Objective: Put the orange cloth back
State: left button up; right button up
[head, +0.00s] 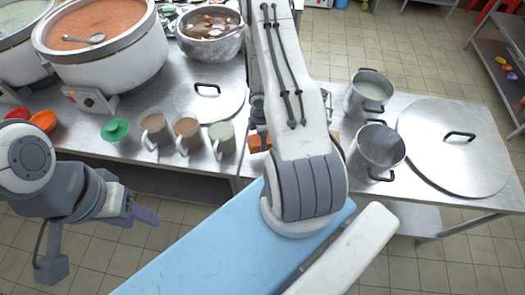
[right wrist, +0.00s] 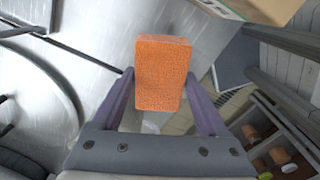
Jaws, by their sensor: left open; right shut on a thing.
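The orange cloth (right wrist: 161,78), a thick block-like piece, is between the two purple fingers of my right gripper (right wrist: 160,73) in the right wrist view. The gripper is shut on it. In the head view my right arm hides most of that gripper; small orange-brown patches (head: 257,142) show beside the arm at the counter edge, and I cannot tell whether they are the cloth. My left gripper (head: 150,214) is open and empty, at the lower left in front of the counter.
Large pots (head: 110,62) and a bowl (head: 210,45) stand at the back left. Two steel pots (head: 378,155) and a big lid (head: 455,150) fill the right counter.

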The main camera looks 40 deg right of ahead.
jog(key=f, duration=0.1)
jog(key=f+b, duration=0.2)
jog(key=shift+s+d+f, duration=0.1)
jog(key=shift+d+f, duration=0.1)
jog(key=shift+d, duration=0.1)
jog(key=shift+f+b, duration=0.35)
notch_tip(320, 180, down, 3)
jog(key=b, duration=0.3)
jog(key=shift+s, duration=0.1)
jog(key=o, duration=1.1)
pick_arm(q)
notch_tip(320, 180, down, 7)
jog(key=shift+d, duration=0.2)
